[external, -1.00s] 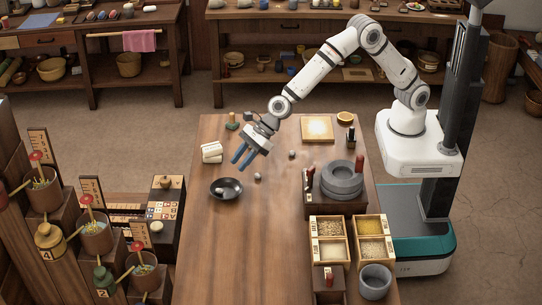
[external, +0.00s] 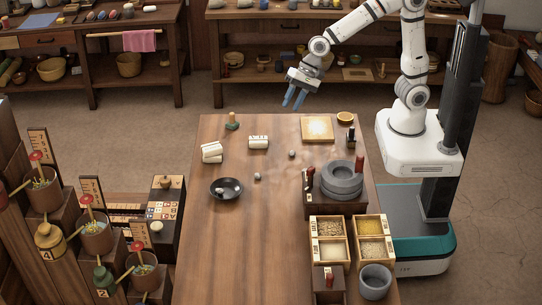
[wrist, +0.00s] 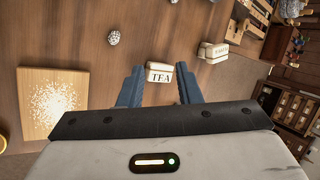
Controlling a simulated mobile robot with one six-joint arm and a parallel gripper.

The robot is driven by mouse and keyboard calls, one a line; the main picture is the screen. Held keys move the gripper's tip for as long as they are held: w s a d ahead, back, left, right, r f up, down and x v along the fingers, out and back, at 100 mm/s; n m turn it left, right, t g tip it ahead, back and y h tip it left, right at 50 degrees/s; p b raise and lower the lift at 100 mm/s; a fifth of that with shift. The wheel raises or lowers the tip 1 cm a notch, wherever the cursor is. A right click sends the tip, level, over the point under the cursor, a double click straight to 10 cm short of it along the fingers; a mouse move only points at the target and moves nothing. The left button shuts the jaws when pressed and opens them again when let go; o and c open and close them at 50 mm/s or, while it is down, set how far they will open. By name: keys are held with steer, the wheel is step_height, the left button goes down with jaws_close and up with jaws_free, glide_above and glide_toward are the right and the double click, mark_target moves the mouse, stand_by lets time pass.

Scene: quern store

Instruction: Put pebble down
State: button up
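One grey pebble (external: 257,177) lies on the bare table top, just right of a dark bowl (external: 240,191). Another pebble (external: 221,190) sits inside that bowl. A third pebble (external: 292,154) lies on the table left of the stone quern; a speckled pebble also shows in the wrist view (wrist: 114,37). My gripper (external: 294,102) is raised near the table's far edge, away from all the pebbles. Its blue fingers are apart with nothing between them, as the wrist view also shows (wrist: 159,88).
White blocks (external: 259,142) and (external: 212,152) lie on the table; the one marked TEA (wrist: 160,72) is beyond my fingers. A round quern (external: 341,180), a grain-dusted board (external: 318,128) and grain boxes (external: 328,228) line the right side. The table's front left is clear.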

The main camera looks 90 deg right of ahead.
steer(key=s+d+n+g+h, duration=0.1)
steer(key=s+d+n+h, duration=0.1)
steer(key=s+d+n, duration=0.4)
steer(key=s+d+f+n+g+h, duration=0.1)
steer(key=s+d+n, duration=0.6)
steer(key=s, duration=0.9)
steer(key=d+g+h, duration=0.1)
steer(key=d, duration=0.1)
steer(key=shift+d+f, duration=0.2)
steer(key=shift+d, duration=0.2)
step_height(320, 180, up, 29)
steer(key=s+t+p, duration=0.1)
steer(key=p, duration=2.4)
steer(key=shift+s+a+f+n+t, duration=0.15)
steer(key=shift+n+t, duration=0.15)
steer(key=shift+t, duration=0.1)
steer(key=shift+o, duration=0.3)
steer(key=shift+r, duration=0.3)
steer(key=shift+o, duration=1.9)
